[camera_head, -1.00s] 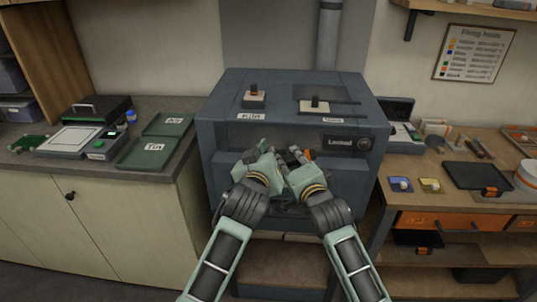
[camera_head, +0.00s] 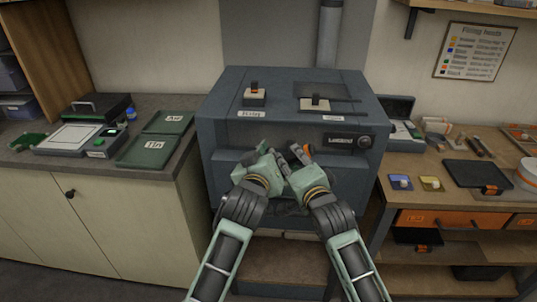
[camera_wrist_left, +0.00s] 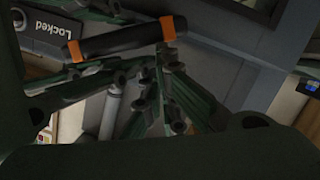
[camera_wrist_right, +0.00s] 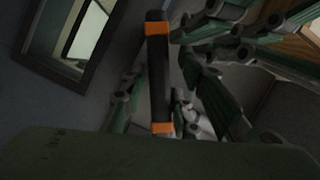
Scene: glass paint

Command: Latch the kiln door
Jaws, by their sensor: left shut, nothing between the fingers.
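The kiln (camera_head: 225,100) is a dark grey box. Its front door is shut, with my grippers in front. The panel at the upper right of the front reads "Locked" (camera_head: 341,140); it also shows in the left wrist view (camera_wrist_left: 38,28). A black bar handle with orange ends crosses the left wrist view (camera_wrist_left: 120,40) and stands near upright in the right wrist view (camera_wrist_right: 158,75). My left gripper (camera_head: 250,156) is shut and empty beside the handle. My right gripper (camera_head: 298,153) is close to the handle; whether its fingers touch it is hidden.
A round knob (camera_head: 365,142) sits right of the panel. The left counter (camera_head: 187,150) holds green trays and a scale. The right bench (camera_head: 430,203) holds tools and colored pieces. My two hands are very close together.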

